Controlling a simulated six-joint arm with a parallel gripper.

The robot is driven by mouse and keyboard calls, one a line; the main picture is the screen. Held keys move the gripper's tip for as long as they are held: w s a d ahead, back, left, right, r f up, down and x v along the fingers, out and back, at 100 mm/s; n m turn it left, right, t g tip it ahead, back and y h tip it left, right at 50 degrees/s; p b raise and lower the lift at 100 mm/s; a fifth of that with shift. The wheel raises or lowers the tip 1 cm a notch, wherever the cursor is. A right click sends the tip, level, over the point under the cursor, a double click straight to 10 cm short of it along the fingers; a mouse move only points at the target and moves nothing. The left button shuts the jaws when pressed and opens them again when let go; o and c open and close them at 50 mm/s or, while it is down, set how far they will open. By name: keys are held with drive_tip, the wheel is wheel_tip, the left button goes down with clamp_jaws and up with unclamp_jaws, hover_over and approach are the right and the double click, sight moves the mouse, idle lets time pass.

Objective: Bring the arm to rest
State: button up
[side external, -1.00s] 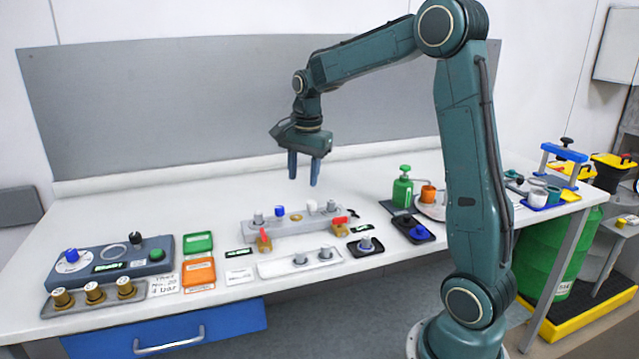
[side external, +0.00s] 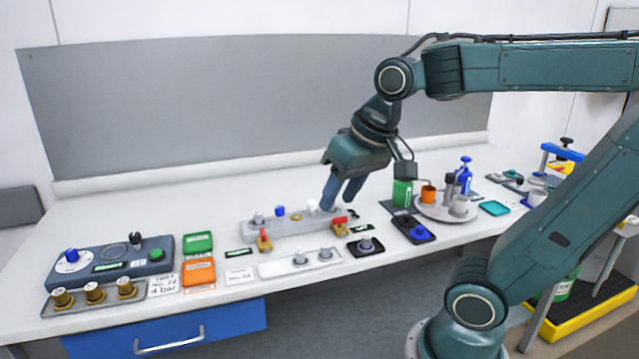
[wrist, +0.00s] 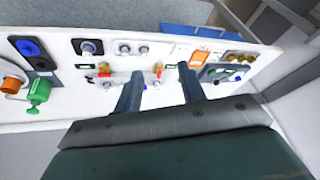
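My gripper (side external: 338,203) hangs tilted in the side view, over the right end of a grey fixture block (side external: 285,229). Its two fingers overlap the block in the picture; I cannot tell the exact height above it. In the wrist view my gripper (wrist: 160,72) shows both fingers spread apart with nothing between them. My arm is bent, with the forearm roughly level and the wrist angled downward.
The bench holds a control box (side external: 108,262), an orange box (side external: 198,272), a green box (side external: 197,243), a white plate (side external: 272,268) and a round tray (side external: 428,210). A green bottle (side external: 402,194) stands near my gripper. The bench's back left is clear.

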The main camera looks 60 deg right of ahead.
drive_tip(key=s+a+f+n+t, duration=0.1)
drive_tip(key=s+a+f+n, duration=0.1)
drive_tip(key=s+n, duration=0.2)
drive_tip(key=shift+s+a, duration=0.25)
drive_tip(key=shift+s, duration=0.4)
